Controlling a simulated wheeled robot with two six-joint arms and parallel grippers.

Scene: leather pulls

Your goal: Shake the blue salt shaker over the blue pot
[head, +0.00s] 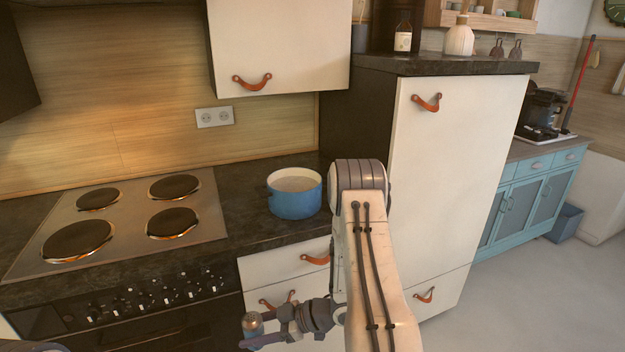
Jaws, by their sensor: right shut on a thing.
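The blue pot (295,198) stands upright on the dark counter, right of the stove, with its pale inside showing. The blue salt shaker (252,324) has a brownish metallic top and is held roughly upright. My right gripper (256,338) is shut on the shaker, low in front of the drawers. In the picture, both are below and a little left of the pot, well apart from it. The lower part of the shaker is partly hidden by the gripper. My left gripper is not in view.
A stove top (130,220) with several dark plates lies to the left of the pot. A tall white cabinet (450,170) stands to the right. A white wall cabinet (280,45) hangs above the counter. Some dark counter (250,235) in front of the pot is clear.

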